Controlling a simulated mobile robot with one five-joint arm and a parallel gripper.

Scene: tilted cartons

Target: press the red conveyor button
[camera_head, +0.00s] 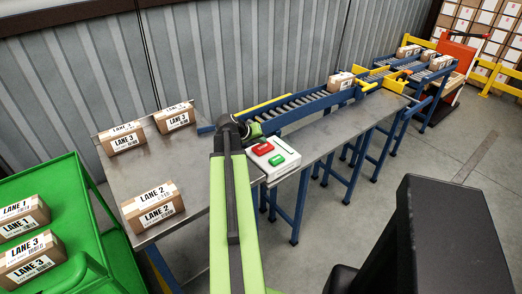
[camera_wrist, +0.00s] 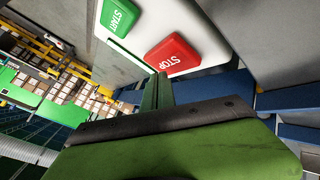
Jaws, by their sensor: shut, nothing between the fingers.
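The red button (camera_head: 263,149) sits on a white control box (camera_head: 285,168) at the metal table's edge, beside a green button (camera_head: 277,160). In the wrist view the red button (camera_wrist: 172,55) reads STOP and the green button (camera_wrist: 119,17) reads START. My gripper (camera_head: 254,130) is just behind the box in the head view, partly hidden by my wrist. In the wrist view its shut, empty fingers (camera_wrist: 158,80) end at the lower edge of the red button. I cannot tell whether they touch it.
Cartons stand on the metal table (camera_head: 185,232), including a LANE 2 carton (camera_head: 153,205). A green cart (camera_head: 110,243) with cartons is at left. A blue roller conveyor (camera_head: 300,105) runs right, with a carton (camera_head: 341,81) on it. Open floor lies right.

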